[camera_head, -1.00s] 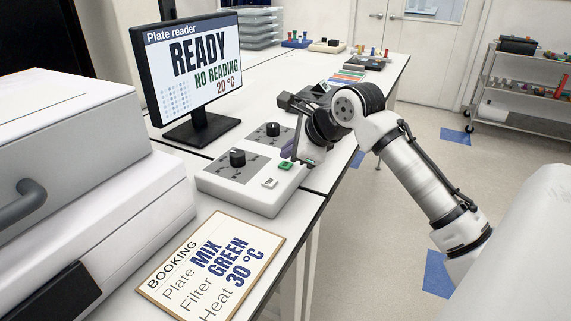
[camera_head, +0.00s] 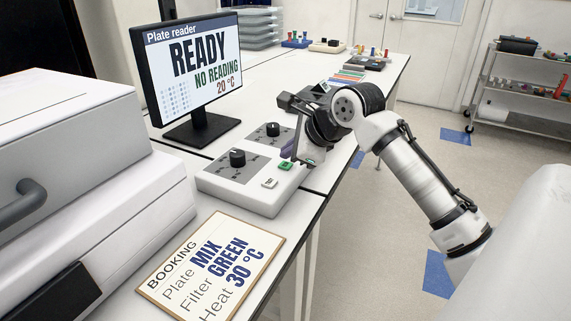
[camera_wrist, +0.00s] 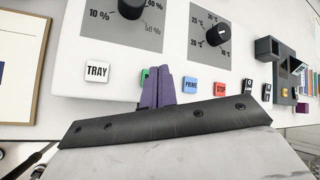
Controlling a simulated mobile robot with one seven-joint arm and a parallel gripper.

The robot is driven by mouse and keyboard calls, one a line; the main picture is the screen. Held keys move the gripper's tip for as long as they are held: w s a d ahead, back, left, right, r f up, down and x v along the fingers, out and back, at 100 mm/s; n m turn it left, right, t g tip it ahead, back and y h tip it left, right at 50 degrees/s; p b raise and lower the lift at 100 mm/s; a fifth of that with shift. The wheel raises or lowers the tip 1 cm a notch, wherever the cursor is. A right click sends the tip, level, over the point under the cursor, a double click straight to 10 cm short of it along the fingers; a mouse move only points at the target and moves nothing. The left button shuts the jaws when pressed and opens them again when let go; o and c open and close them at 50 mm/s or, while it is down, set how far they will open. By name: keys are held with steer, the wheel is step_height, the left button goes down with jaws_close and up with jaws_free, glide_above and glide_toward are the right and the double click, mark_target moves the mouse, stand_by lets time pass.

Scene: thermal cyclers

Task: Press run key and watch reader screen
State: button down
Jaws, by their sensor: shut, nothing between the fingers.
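The reader screen (camera_head: 190,62) reads "Plate reader READY, NO READING, 20 °C". The white control box (camera_head: 225,190) in front of it has two black dials and a green key (camera_head: 285,166). In the wrist view the green key (camera_wrist: 145,74) is mostly hidden behind the purple fingers, so its label cannot be read. My gripper (camera_head: 291,151) is shut and empty, with its fingertips close to the green key. The fingers also show in the wrist view (camera_wrist: 158,88). I cannot tell whether they touch the key.
A TRAY key (camera_wrist: 97,72) lies left of the fingers; a blue PRIME key (camera_wrist: 190,86) and a red STOP key (camera_wrist: 219,88) lie right. A booking card (camera_head: 212,268) reads MIX, GREEN, 30 °C. A large white instrument (camera_head: 90,215) stands at left.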

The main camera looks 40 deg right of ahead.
mark_target(290, 166)
steer(key=shift+f, duration=0.15)
steer(key=shift+f, duration=0.3)
steer(key=shift+f, duration=0.4)
stand_by(1.0)
steer(key=shift+r+p, duration=0.65)
steer(key=shift+r, duration=0.15)
step_height(290, 166, up, 5)
steer(key=p, duration=0.4)
steer(key=shift+r+p, duration=0.1)
steer(key=shift+p, duration=0.25)
stand_by(0.5)
